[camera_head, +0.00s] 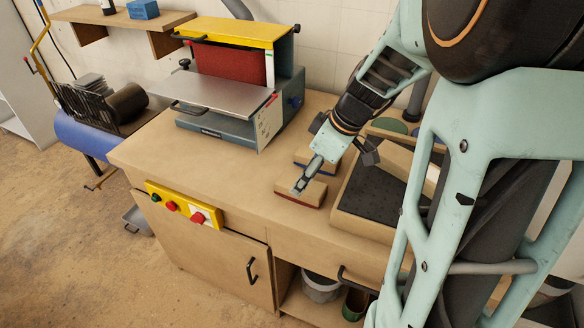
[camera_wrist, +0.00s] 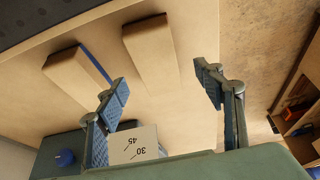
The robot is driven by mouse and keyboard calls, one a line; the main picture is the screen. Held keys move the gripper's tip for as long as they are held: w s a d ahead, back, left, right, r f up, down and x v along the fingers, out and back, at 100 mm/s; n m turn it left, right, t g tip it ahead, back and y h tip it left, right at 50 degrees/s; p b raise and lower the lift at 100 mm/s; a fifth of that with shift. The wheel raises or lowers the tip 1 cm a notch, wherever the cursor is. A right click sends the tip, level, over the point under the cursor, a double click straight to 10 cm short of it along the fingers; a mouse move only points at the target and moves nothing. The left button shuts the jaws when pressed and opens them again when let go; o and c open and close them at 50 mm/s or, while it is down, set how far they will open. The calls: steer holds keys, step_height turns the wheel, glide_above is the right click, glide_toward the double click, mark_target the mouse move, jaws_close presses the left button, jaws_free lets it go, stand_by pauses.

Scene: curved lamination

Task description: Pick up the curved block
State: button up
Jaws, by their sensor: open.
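Two wooden blocks lie on the bench, and I cannot tell for sure which one the task calls curved. The nearer block (camera_head: 311,198) has a red lower edge; in the wrist view this block (camera_wrist: 153,50) lies ahead of the space between my fingers. The other block (camera_head: 327,171) has a blue lower edge and lies just behind it, partly hidden by my arm; in the wrist view this block (camera_wrist: 68,73) is at the left. My gripper (camera_head: 304,181) is open and empty, over the red-edged block. In the wrist view its fingers (camera_wrist: 163,90) are spread apart.
A dark-topped wooden tray (camera_head: 365,204) stands right of the blocks, with a wooden piece (camera_head: 394,157) on it. A yellow and blue-grey sanding machine (camera_head: 222,128) stands behind left. The bench front (camera_head: 190,168) is clear. A yellow button panel (camera_head: 184,206) is on the bench side.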

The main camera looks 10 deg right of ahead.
steer(key=shift+b+x, duration=0.5)
steer(key=shift+x, duration=2.15)
steer(key=shift+d+f+b, duration=0.1)
steer(key=shift+f+b, duration=0.2)
steer(key=shift+b, duration=0.3)
steer(key=shift+c, duration=0.5)
steer(key=c, duration=1.3)
